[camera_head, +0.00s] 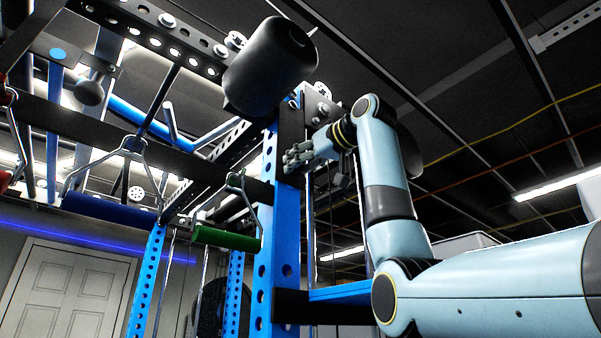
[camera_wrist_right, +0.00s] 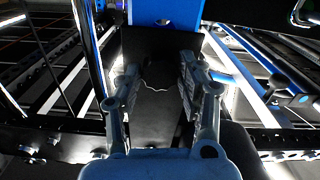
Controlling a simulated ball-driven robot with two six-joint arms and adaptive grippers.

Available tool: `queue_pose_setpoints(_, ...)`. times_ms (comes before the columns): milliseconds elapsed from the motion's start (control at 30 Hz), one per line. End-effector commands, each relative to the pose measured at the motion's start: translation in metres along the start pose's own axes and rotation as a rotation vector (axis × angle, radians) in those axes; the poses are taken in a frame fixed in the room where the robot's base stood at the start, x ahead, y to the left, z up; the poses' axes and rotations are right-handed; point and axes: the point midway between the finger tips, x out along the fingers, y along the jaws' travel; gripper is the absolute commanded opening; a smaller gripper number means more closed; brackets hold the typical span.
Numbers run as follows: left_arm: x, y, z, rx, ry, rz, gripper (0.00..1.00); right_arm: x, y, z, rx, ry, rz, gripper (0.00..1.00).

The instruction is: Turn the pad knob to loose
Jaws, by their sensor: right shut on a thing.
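The black roller pad (camera_head: 270,65) hangs at the top of a blue upright (camera_head: 264,235) in the head view. My right gripper (camera_head: 296,156) is at the dark plate on that upright, below the pad. In the right wrist view my right gripper (camera_wrist_right: 158,78) has a finger on each side of a dark knob (camera_wrist_right: 155,92) and is shut on it. Only a thin pale wavy edge of the knob stands out against the dark plate; any marking on it cannot be read. My left gripper is not in view.
A green handle (camera_head: 226,238) and a blue handle (camera_head: 108,208) hang left of the upright. Black perforated beams and blue bars crowd the upper left. A white door (camera_head: 66,295) is at the lower left. Right of my arm is mostly open room under a dark ceiling.

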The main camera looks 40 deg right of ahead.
Motion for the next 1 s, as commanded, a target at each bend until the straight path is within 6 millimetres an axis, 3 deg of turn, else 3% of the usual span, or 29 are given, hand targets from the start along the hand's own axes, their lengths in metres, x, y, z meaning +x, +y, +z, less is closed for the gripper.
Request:
queue_pose_setpoints(300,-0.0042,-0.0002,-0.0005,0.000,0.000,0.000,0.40,0.0019,-0.0006,0.0043,-0.114,-0.012,-0.004,0.07)
queue_pose_setpoints(833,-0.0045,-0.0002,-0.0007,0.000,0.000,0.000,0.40,0.0019,-0.0006,0.0047,-0.136,-0.012,-0.004,0.07)
queue_pose_setpoints(867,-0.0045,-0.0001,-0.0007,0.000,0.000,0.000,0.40,0.0019,-0.0006,0.0047,-0.136,-0.012,-0.004,0.41)
queue_pose_setpoints(1000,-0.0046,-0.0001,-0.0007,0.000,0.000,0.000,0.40,0.0014,-0.0005,0.0035,-0.136,-0.009,-0.003,0.60)
